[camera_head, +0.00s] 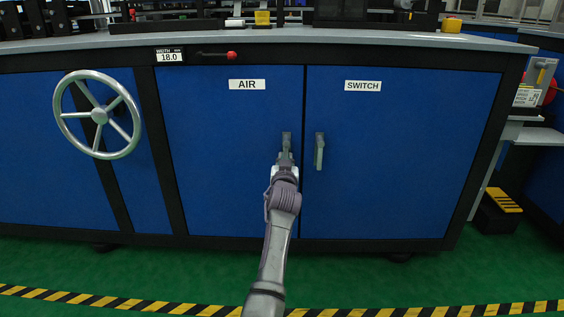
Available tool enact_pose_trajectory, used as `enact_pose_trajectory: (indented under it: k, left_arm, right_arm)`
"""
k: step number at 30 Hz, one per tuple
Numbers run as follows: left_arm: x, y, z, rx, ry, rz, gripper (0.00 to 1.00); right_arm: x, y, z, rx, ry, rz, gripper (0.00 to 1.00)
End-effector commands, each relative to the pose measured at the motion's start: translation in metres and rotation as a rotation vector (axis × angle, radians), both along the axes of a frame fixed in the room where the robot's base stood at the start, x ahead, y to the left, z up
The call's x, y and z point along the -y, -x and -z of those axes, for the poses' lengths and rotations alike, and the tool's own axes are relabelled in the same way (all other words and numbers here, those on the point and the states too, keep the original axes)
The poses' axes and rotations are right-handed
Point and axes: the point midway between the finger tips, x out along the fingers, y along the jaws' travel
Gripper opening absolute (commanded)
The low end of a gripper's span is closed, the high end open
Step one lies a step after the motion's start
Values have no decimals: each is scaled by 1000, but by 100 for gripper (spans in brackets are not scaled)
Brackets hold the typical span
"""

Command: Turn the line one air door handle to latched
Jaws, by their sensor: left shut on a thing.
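The blue air door (230,125) has a white label reading AIR (247,84) near its top. Its handle (286,138) is a small grey upright bar at the door's right edge. My left gripper (285,157) is shut on the lower part of this handle, and the fingers hide that part. The handle looks about vertical; whether it is latched I cannot tell. My right gripper is out of view.
The blue switch door (400,150) is to the right, with its own upright grey handle (319,151) close by my gripper. A grey handwheel (99,115) and a red-knobbed lever (231,55) are at left. A yellow-striped step (503,200) stands at right. The green floor in front is clear.

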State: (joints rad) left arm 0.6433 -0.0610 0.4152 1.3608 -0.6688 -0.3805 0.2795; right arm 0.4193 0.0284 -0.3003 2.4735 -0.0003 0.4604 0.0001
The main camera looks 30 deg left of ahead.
Motion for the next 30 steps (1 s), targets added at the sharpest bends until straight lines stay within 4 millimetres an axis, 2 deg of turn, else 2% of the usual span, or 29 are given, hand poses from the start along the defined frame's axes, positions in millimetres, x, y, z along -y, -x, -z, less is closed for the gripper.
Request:
enact_pose_trajectory:
  k: [21,22,26,30]
  left_arm:
    - [4,-2,0,37,65,1,0]
    - [4,-2,0,37,65,1,20]
    - [4,-2,0,37,63,1,41]
    - [4,-2,0,37,62,0,42]
  right_arm:
    - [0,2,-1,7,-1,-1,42]
    - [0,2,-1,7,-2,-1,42]
    - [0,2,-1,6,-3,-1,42]
    - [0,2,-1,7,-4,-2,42]
